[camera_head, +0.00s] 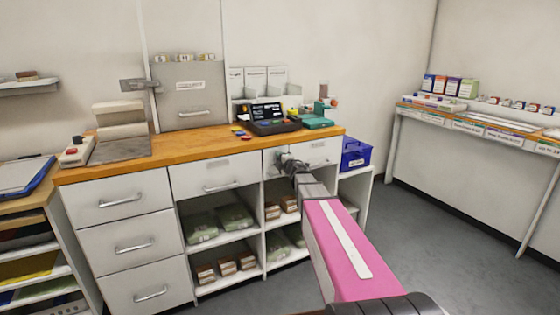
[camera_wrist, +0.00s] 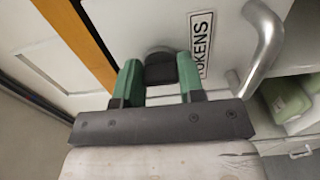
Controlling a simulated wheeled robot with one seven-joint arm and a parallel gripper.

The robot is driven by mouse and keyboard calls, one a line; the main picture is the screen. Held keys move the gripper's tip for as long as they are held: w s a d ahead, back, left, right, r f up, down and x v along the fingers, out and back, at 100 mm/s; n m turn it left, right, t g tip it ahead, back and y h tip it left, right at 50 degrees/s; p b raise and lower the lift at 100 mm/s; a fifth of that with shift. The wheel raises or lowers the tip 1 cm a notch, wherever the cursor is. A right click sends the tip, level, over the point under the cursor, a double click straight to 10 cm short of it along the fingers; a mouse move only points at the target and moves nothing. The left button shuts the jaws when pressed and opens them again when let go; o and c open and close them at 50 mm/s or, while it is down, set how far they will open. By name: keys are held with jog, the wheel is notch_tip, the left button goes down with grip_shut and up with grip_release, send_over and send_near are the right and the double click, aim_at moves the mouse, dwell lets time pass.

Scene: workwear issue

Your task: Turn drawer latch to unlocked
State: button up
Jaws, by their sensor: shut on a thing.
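The drawer latch (camera_wrist: 160,68) is a small dark knob on a white drawer front (camera_wrist: 135,22) labelled TOKENS. It shows in the wrist view between the two green fingers of my gripper (camera_wrist: 159,76), which is shut on it. Much of the latch is hidden by the fingers, and I cannot tell which way it is turned. In the head view my gripper (camera_head: 290,163) reaches the small upper right drawer (camera_head: 322,153) under the counter. That drawer looks closed.
A curved metal handle (camera_wrist: 268,45) stands out just right of my gripper in the wrist view. The wooden counter (camera_head: 205,150) runs above the drawers. Open shelves (camera_head: 225,247) with folded clothing lie below. A blue bin (camera_head: 355,155) stands right of the counter.

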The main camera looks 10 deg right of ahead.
jog(key=o, duration=0.9)
jog(key=v, duration=1)
jog(key=shift+s+d, duration=0.1)
jog(key=shift+s, duration=0.3)
